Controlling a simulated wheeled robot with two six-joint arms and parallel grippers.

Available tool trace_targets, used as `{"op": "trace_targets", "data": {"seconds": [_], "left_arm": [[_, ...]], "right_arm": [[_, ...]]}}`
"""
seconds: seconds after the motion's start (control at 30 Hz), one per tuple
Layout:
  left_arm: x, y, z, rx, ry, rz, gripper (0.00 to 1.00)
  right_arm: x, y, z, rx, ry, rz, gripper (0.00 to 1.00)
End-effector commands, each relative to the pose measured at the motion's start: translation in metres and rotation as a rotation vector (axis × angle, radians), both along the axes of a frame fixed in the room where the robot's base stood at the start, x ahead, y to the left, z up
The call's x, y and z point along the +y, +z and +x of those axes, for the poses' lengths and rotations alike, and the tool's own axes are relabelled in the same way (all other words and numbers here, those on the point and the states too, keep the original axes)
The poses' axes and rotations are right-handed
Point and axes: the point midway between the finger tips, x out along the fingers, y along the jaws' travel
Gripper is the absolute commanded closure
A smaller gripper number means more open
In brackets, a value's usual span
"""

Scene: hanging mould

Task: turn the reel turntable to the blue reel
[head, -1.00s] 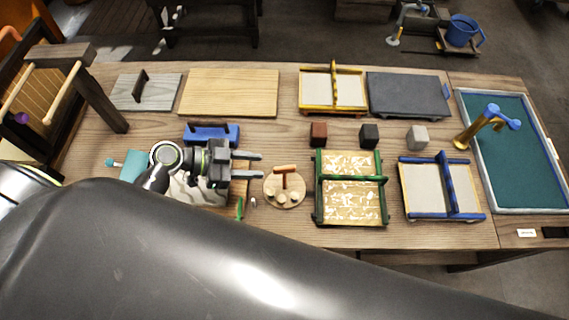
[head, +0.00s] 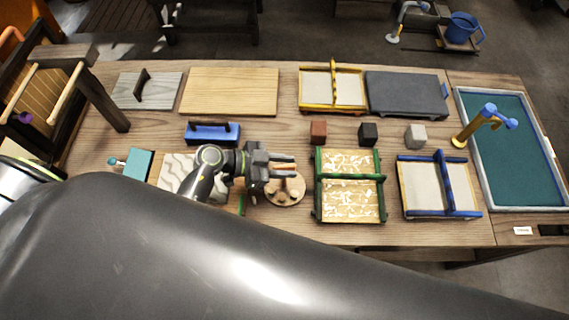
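The reel turntable (head: 285,198) is a small round wooden disc on the bench, with an orange-brown crossbar handle above it and several small pale pegs or reels on it. I cannot pick out a blue reel on it; part of its top is hidden. My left gripper (head: 291,167) reaches in from the left, with its fingers over the far side of the disc, at the handle. The handle is mostly covered by the fingers, so I cannot tell whether they grip it. My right gripper is not in view.
A green-framed mould (head: 351,216) stands close right of the turntable, with a blue-framed mould (head: 422,192) beyond it. Brown (head: 318,133), black (head: 368,134) and grey (head: 415,135) blocks sit behind. A blue tool (head: 205,134) lies behind my arm.

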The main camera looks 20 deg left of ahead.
Motion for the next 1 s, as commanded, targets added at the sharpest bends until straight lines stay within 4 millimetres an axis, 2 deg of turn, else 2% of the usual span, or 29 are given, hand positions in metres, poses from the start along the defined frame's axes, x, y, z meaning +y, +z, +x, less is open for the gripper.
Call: {"op": "trace_targets", "data": {"seconds": [0.03, 0.2, 0.63, 1.0], "left_arm": [[0.000, 0.000, 0.000, 0.000, 0.000, 0.000, 0.78], [0.000, 0.000, 0.000, 0.000, 0.000, 0.000, 1.00], [0.000, 0.001, 0.000, 0.002, -0.052, 0.001, 1.00], [0.000, 0.000, 0.001, 0.001, -0.320, 0.002, 1.00]], "right_arm": [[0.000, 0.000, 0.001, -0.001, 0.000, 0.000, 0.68], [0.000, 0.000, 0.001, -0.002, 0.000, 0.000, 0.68], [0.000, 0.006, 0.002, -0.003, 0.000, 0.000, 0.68], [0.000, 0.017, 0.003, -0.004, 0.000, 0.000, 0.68]]}}
